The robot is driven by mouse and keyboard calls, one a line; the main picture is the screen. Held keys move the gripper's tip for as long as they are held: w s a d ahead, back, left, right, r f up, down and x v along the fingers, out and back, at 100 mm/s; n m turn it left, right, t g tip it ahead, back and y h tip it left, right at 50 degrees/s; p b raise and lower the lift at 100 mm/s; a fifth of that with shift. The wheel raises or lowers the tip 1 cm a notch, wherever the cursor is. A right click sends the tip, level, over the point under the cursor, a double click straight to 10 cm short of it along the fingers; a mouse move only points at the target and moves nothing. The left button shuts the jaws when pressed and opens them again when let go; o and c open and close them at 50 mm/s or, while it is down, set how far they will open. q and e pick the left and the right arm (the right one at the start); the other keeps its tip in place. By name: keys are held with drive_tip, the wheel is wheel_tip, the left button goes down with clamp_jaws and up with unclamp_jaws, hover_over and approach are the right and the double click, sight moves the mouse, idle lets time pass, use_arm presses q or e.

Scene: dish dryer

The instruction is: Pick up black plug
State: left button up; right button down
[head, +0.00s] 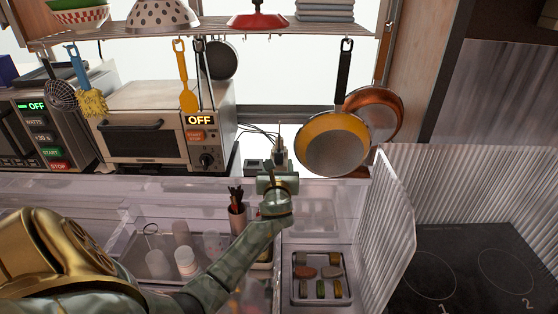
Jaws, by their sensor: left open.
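My left gripper (279,169) reaches in from the lower left and is open at the back of the counter. A small dark plug (280,156) shows just beyond its fingertips, by the wall below the window. The gripper partly hides it, and I cannot tell whether they touch. Thin cables (262,133) run there from the left. A small dark socket box (251,168) sits just left of the gripper. My right gripper is not in view.
A toaster oven (150,125) and a microwave (40,125) stand to the left. Two pans (333,143) hang close on the right. A clear ribbed panel (392,215) stands beside the cooktop (475,265).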

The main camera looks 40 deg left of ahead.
sight(279, 159)
use_arm(q)
drive_tip(key=x, duration=0.2)
drive_tip(key=shift+w+a+f, duration=0.2)
drive_tip(key=shift+w, duration=0.15)
drive_tip(key=shift+s+r, duration=0.1)
drive_tip(key=c, duration=1.1)
